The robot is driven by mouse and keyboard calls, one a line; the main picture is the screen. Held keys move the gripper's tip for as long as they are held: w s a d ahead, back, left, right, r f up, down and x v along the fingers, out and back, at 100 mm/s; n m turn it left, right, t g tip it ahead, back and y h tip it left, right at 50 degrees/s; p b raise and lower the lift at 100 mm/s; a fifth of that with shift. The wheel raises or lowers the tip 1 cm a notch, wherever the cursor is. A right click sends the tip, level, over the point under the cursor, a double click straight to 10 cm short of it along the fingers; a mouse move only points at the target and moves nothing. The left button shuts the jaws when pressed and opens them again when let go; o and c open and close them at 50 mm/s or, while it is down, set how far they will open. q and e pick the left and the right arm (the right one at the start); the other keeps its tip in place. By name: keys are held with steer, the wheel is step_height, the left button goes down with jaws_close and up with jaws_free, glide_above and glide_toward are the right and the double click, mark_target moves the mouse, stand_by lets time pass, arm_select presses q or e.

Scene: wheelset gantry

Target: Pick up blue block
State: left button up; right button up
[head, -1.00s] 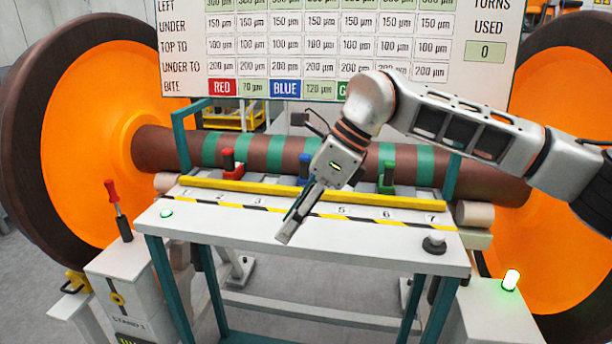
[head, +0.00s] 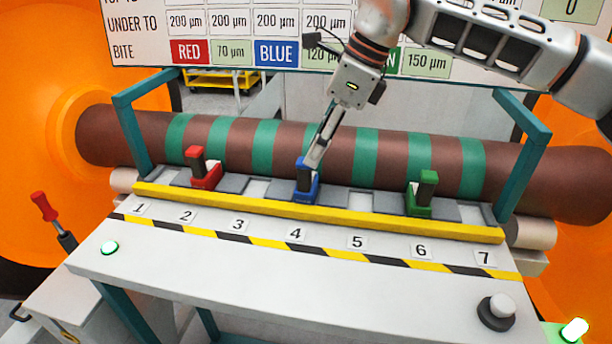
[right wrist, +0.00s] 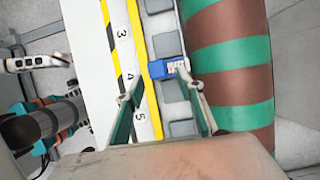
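The blue block (head: 307,192) sits on the bench near position 4, in the row behind the yellow rail, with a dark upright piece on it. In the right wrist view the blue block (right wrist: 157,69) lies just beyond the fingertips. My right gripper (head: 314,160) is at the block's top, its fingers partly hiding the upright piece. In the right wrist view my right gripper (right wrist: 160,84) has its fingers spread. One fingertip is beside the block's pale end; I cannot tell whether they touch.
A red block (head: 207,176) and a green block (head: 418,205) stand in the same row. The striped axle (head: 340,150) runs close behind. The yellow rail (head: 340,220) lies in front. Teal posts (head: 130,130) flank the row. A black-based knob (head: 497,310) is at front right.

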mark_target(304, 174)
steer(key=shift+s+x, duration=0.15)
steer(key=shift+x, duration=0.45)
steer(key=shift+s+x, duration=0.15)
steer(key=shift+x, duration=0.4)
steer(key=x, duration=0.5)
steer(key=shift+w, duration=0.1)
steer(key=shift+r, duration=0.1)
jaws_close()
